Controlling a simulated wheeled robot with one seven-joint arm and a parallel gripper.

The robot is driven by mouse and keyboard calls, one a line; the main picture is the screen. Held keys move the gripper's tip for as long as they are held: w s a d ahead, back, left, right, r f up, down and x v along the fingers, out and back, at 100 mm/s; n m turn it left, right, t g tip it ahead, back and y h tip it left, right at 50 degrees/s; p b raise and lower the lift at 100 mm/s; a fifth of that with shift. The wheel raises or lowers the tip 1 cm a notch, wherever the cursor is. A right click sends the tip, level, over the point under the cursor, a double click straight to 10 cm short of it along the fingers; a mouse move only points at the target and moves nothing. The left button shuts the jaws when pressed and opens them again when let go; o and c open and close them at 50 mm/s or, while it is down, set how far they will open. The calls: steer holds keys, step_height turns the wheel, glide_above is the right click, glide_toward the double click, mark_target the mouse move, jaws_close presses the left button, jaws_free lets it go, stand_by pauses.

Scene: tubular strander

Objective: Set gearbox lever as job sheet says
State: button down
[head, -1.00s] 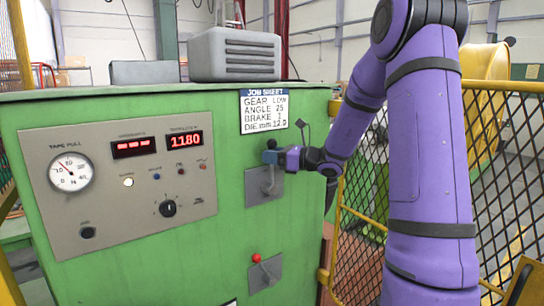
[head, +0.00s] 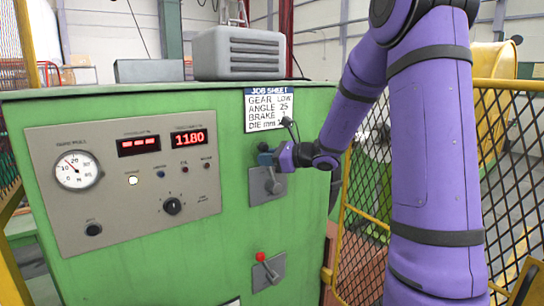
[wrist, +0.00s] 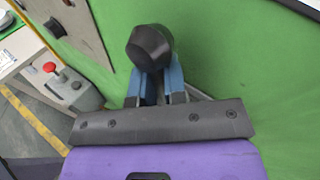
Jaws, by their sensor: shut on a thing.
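The gearbox lever stands on the upper grey plate (head: 268,188) on the green cabinet front. In the wrist view its black knob (wrist: 150,47) sticks out beyond my blue fingertips. My gripper (head: 270,158) is shut on the lever just below the knob; the fingers also show in the wrist view (wrist: 160,85). The lever's lower part is mostly hidden there. The job sheet (head: 268,108) above the plate reads GEAR LOW, ANGLE 25, then BRAKE and DIE mm lines. I see no readable position marks on the lever plate.
A second lever with a red knob (head: 260,257) sits on a lower plate. The instrument panel (head: 125,180) with a gauge and a display of 1180 is to the left. A yellow mesh fence (head: 365,200) stands close on the right, behind my arm.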

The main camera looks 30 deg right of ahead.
steer(key=shift+a+f+n+g+h, duration=0.15)
steer(key=shift+a+f+n+h, duration=0.2)
steer(key=shift+a, duration=0.25)
steer(key=shift+a+f+n+g+h, duration=0.15)
steer(key=shift+a+n+h, duration=0.1)
steer(key=shift+a+n, duration=0.25)
steer(key=shift+a, duration=0.1)
steer(key=c, duration=1.2)
jaws_free()
steer(key=v, duration=1.1)
steer(key=shift+a, duration=0.15)
